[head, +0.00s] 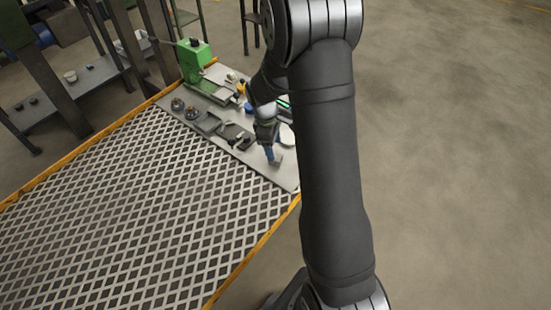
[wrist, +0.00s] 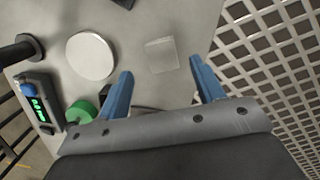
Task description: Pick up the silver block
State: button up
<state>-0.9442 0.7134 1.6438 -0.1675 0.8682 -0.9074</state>
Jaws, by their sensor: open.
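The silver block (wrist: 161,55) is a small square grey piece lying on the grey table top. In the wrist view it sits ahead of and between my two blue fingertips, closer to the middle of the picture. My gripper (wrist: 160,80) is open, with nothing between its fingers. In the head view my gripper (head: 272,154) is low over the near end of the table, and the block (head: 276,161) shows only as a small light patch beside the fingertips. I cannot tell the exact height of the fingers above the table.
A white round disc (wrist: 90,56) lies left of the block. A device with a green display (wrist: 40,105) and a green round thing (wrist: 81,113) are at left. A lattice grating (wrist: 270,50) borders the table. A green machine (head: 194,60) stands at the table's far end.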

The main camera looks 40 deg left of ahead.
aim_at(276, 156)
jog(key=f, duration=0.4)
jog(key=shift+d, duration=0.3)
jog(key=c, duration=1.2)
jog(key=shift+c, duration=0.5)
jog(key=shift+r, duration=0.1)
